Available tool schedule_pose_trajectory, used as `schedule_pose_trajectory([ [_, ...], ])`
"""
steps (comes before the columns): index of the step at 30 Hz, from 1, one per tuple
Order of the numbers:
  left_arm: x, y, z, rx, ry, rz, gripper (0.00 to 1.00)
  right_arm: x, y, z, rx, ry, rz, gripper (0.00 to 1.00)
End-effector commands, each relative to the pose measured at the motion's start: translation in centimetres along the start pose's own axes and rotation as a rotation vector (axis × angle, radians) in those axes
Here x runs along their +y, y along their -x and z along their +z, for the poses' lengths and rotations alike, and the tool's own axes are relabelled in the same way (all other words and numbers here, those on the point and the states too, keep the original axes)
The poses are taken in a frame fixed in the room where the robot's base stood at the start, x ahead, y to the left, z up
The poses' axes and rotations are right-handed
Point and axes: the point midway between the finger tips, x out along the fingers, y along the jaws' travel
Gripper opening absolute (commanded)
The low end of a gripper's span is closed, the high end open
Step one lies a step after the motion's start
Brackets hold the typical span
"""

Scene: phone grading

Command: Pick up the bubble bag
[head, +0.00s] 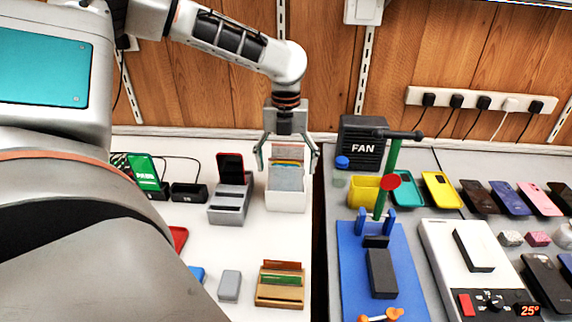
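A white box (287,200) stands near the back right of the white table. Several thin upright sheets (287,178) show in it, mostly pale grey with some coloured edges; the front grey one looks like the bubble bag, but I cannot tell for sure. My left gripper (287,160) hangs over the box, pointing down. Its fingers are spread wide, one on each side of the sheets, and nothing is seen gripped. I cannot tell whether the fingertips touch the box. My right gripper is not in view.
A grey rack (229,204) with a dark red phone stands left of the box. A wooden holder (280,288) and a small grey block (229,286) sit in front. A black fan (362,150) and a blue press base (350,275) stand right, across a gap between tables.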

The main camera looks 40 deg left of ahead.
Motion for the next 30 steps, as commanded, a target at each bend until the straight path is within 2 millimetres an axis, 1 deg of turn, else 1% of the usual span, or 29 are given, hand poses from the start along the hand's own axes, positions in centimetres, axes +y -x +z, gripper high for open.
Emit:
schedule_pose_trajectory([
  [5, 0.0, 0.0, 0.0, 0.0, 0.0, 0.0, 0.83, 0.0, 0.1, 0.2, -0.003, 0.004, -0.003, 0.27],
  [8, 0.0, 0.6, 0.1, -0.002, 0.0, 0.0, 0.83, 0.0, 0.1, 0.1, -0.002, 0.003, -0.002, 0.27],
  [11, -0.1, 1.9, 0.1, -0.003, 0.0, -0.002, 0.83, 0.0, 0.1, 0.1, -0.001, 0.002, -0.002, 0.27],
  [21, -0.1, 8.7, 0.1, -0.004, 0.0, -0.001, 0.83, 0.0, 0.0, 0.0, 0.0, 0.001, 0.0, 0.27],
  [25, 0.0, 10.6, 0.1, -0.002, 0.0, -0.001, 0.83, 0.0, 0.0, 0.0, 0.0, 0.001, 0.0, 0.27],
  [30, 0.0, 11.8, 0.0, 0.0, 0.0, 0.0, 0.83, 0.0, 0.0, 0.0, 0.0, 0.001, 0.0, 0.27],
])
